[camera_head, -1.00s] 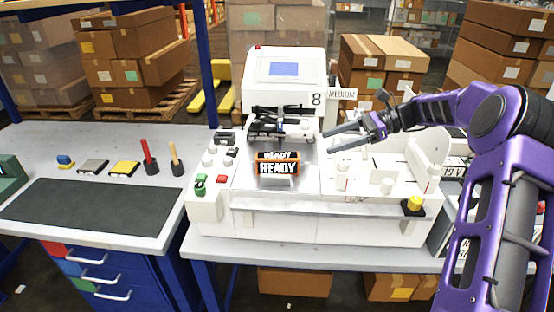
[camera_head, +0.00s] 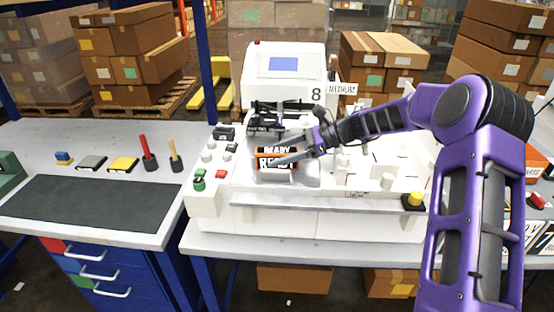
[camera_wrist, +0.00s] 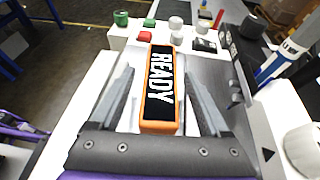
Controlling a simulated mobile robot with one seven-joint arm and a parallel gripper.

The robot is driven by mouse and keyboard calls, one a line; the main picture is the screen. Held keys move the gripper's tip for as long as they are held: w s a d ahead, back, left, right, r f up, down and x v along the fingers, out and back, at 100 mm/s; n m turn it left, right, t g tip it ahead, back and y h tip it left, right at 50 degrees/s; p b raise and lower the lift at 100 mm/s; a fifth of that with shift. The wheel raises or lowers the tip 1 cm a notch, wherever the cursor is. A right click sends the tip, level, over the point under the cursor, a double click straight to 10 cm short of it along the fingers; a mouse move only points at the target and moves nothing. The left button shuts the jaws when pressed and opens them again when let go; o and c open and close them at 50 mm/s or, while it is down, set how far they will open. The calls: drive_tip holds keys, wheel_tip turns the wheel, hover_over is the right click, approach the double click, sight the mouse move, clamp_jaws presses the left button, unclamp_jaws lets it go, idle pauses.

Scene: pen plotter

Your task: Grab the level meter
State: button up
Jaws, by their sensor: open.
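An orange-framed black block marked READY (camera_head: 284,168), which I take for the level meter, stands on the plotter's grey metal plate. In the wrist view the block (camera_wrist: 159,88) lies between the two grey fingers of my gripper (camera_wrist: 160,76). The fingers are open, with a gap visible on each side of the block. In the head view my gripper (camera_head: 276,156) reaches in from the right and partly covers the block. The block's underside is hidden.
The white plotter (camera_head: 285,95) rises behind the block. Its left panel holds a green knob (camera_head: 198,181), a red button (camera_head: 220,174) and several white knobs. A yellow button (camera_head: 414,200) sits at its right front. The left bench carries a dark mat (camera_head: 85,205).

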drive_tip(key=shift+a+f, duration=0.15)
drive_tip(key=shift+a, duration=0.15)
clamp_jaws()
idle(0.4)
